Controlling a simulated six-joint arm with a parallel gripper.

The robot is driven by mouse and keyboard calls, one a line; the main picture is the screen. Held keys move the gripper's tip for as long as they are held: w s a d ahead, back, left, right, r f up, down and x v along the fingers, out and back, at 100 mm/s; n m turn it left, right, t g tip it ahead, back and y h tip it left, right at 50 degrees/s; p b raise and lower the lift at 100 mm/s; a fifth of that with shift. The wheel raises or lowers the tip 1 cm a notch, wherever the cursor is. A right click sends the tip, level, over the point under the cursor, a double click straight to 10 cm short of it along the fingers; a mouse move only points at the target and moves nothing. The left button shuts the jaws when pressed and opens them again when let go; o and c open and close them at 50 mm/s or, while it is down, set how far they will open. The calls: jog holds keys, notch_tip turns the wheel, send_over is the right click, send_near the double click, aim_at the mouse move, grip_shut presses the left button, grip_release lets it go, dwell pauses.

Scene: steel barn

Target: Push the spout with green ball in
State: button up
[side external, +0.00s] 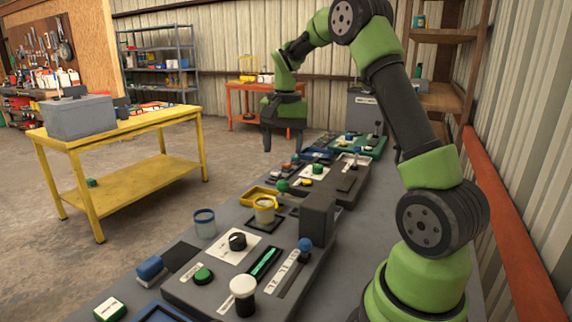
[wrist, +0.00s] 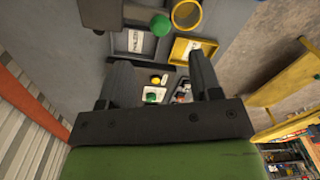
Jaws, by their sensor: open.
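The green ball (side external: 282,185) is near the yellow-rimmed cup (side external: 264,212) and the dark block (side external: 317,214) on the grey bench. In the wrist view the green ball (wrist: 161,25) sits at the end of a short dark spout (wrist: 139,15) that reaches from the dark block (wrist: 100,13) toward the yellow-rimmed cup (wrist: 186,14). My gripper (side external: 283,145) hangs above the bench beyond the ball, fingers pointing down.
A console (side external: 205,298) with knobs and a blue-tipped lever stands in front. A yellow tray (side external: 260,194) lies beside the ball. Another console (side external: 345,190) with a green knob (side external: 318,168) is behind. A yellow table (side external: 120,178) is apart, across open floor.

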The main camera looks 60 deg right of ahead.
aim_at(282, 180)
jog(key=f, duration=0.3)
jog(key=f+n+g+h, duration=0.1)
jog(key=f, duration=0.2)
jog(key=f+n+g, duration=0.1)
jog(key=f, duration=0.2)
jog(key=shift+w+f, duration=0.25)
jog(key=shift+f, duration=0.05)
jog(key=shift+c, duration=0.2)
